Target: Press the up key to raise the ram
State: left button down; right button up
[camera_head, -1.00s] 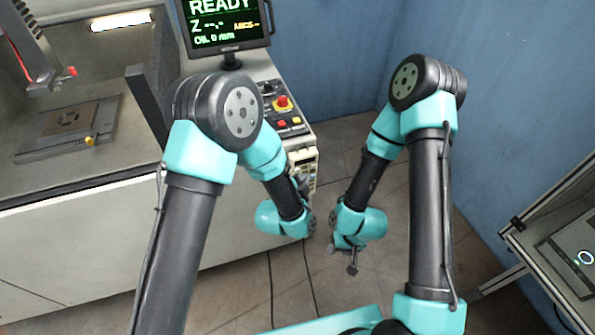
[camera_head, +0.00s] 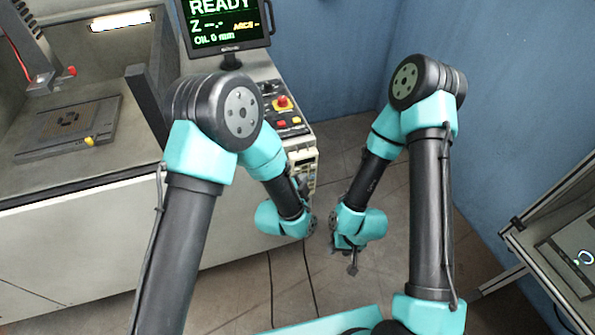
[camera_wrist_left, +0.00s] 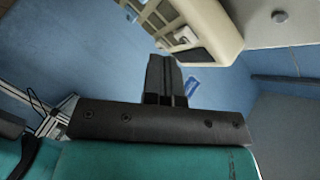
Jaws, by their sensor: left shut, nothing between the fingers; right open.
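The control panel (camera_head: 284,108) on the machine's right side carries a round red button on yellow (camera_head: 282,102), a red key and a yellow key. I cannot make out which key is the up key. The ram head (camera_head: 41,82) hangs at the upper left above a flat plate fixture (camera_head: 70,124). My left gripper (camera_head: 303,184) is beside the console front, below the panel, partly hidden by its wrist. In the left wrist view its fingers (camera_wrist_left: 167,72) are shut and empty, apart from the console. My right gripper (camera_head: 352,268) hangs open and empty over the floor.
A monitor (camera_head: 226,22) showing READY stands behind the panel. The beige console (camera_wrist_left: 208,28) shows at the top of the left wrist view. A framed stand (camera_head: 545,240) is at the right. Open floor (camera_head: 320,285) lies between the machine and the stand.

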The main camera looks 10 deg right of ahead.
pick_arm(q)
jog(key=shift+w, duration=0.15)
jog(key=shift+w, duration=0.3)
jog(key=shift+w+a, duration=0.1)
jog(key=shift+w, duration=0.3)
dwell(0.8)
jog(key=shift+s, duration=0.85)
jog(key=s, duration=0.5)
jog(key=shift+d, duration=0.35)
dwell(0.3)
dwell(0.5)
